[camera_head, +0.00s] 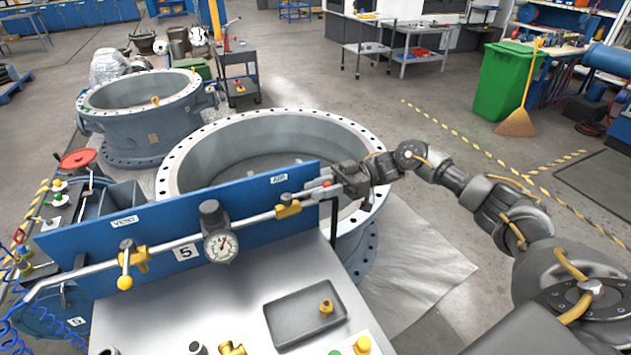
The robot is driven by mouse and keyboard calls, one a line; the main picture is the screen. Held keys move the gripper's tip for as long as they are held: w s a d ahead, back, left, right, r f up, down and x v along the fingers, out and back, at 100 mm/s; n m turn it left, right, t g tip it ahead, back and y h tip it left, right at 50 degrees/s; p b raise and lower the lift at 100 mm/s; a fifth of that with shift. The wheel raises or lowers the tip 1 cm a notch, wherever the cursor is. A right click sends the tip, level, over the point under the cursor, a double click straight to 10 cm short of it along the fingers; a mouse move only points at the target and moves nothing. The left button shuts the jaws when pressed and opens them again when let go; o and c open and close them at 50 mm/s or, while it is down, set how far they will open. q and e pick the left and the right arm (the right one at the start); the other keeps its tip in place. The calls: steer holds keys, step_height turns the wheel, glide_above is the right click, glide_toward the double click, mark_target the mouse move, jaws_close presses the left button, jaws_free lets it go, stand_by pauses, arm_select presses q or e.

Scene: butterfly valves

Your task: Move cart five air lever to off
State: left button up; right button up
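Cart five has a blue upright panel (235,203) with a "5" plate (186,252), a "VENT" label (125,221) and an "AIR" label (278,179). A grey pipe with a pressure gauge (220,246) runs along it. Below the "AIR" label is a brass valve (288,209). Its air lever (304,194) points right, roughly along the pipe, with a red part (327,184) at its end. My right gripper (333,186) is at this end, touching or very close. Its fingers are small and overlap the lever, so their opening is unclear. My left gripper is not in view.
The vent valve has a yellow handle (125,282) hanging down. A dark tray (304,314) with a brass fitting lies on the cart's metal top (235,295). A large flanged ring (378,205) stands close behind the panel. Open floor lies behind my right arm.

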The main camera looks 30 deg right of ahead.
steer(key=shift+w+a, duration=0.1)
steer(key=shift+a, duration=0.5)
jaws_close()
